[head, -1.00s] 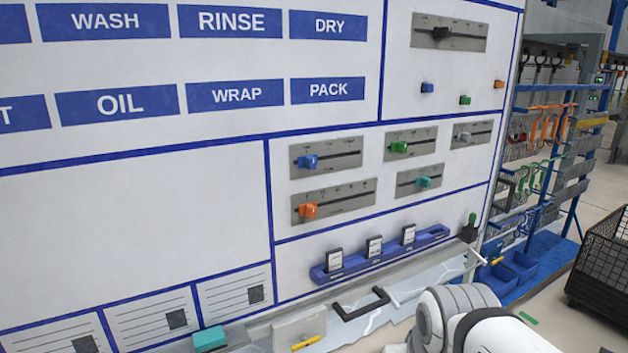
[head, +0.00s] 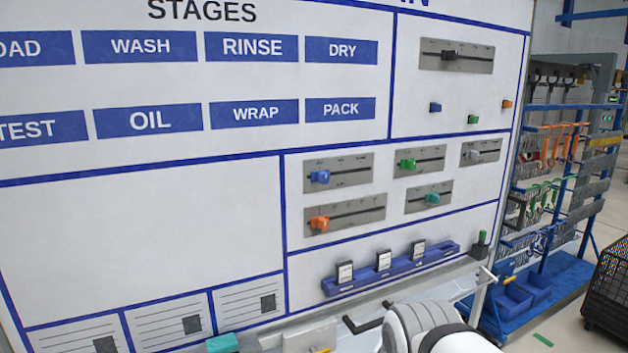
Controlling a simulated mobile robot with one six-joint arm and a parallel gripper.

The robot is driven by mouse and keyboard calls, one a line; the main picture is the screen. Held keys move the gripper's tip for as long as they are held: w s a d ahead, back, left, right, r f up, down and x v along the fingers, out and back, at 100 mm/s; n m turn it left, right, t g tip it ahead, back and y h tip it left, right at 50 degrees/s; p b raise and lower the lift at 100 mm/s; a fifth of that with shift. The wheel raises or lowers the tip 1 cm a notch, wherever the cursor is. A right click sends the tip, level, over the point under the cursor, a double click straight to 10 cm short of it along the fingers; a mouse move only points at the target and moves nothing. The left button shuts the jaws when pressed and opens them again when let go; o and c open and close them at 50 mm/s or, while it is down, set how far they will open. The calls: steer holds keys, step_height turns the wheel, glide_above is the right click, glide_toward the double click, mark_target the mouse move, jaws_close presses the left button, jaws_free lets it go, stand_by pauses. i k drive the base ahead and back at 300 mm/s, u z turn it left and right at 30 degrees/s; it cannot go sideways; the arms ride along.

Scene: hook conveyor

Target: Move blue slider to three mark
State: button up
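The blue slider (head: 320,177) is a small blue knob at the left end of the slot in a grey scale plate (head: 358,172), in the top left of the group of slider plates on the white board. The marks on its plate are too small to read. My arm (head: 428,325) shows as a white and grey link at the bottom, right of the middle. My gripper is not in this view.
An orange slider (head: 319,223) sits just below; green (head: 408,163), teal (head: 433,198) and grey (head: 472,155) sliders are to the right. A blue card rack (head: 400,268) runs below them. A blue-framed hook rack (head: 545,200) stands at the right.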

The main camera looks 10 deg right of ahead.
mark_target(323, 178)
steer(key=z, duration=0.05)
steer(key=i, duration=1)
steer(key=u, duration=0.05)
